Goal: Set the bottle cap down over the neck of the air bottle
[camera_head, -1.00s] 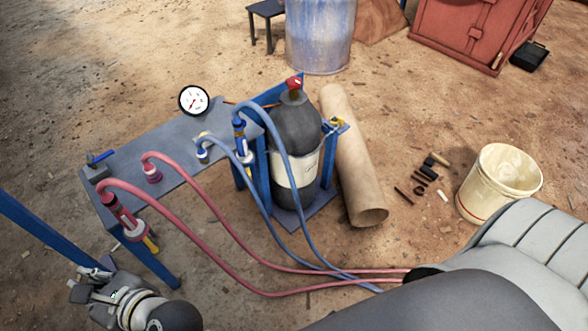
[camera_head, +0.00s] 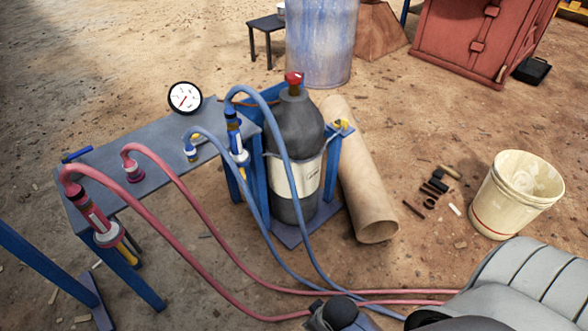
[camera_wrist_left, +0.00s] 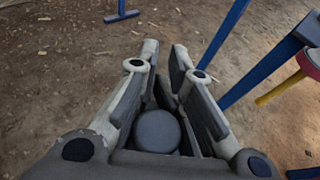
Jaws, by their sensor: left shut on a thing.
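The air bottle (camera_head: 295,130) stands upright beside the blue-legged bench in the head view. It is dark grey with a white label, and a red piece (camera_head: 293,78) tops its neck. No cap sits over the neck. In the left wrist view my left gripper (camera_wrist_left: 165,62) is shut on a dark grey round piece (camera_wrist_left: 157,130), which looks like the bottle cap. It is held deep between the fingers, above bare ground and away from the bottle. My left gripper is not clear in the head view, and my right gripper is not in view.
Blue hoses (camera_head: 285,150) arch in front of the bottle, and red hoses (camera_head: 200,210) run across the ground. A gauge (camera_head: 184,97) stands on the bench (camera_head: 165,155). A bucket (camera_head: 515,195) stands at right.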

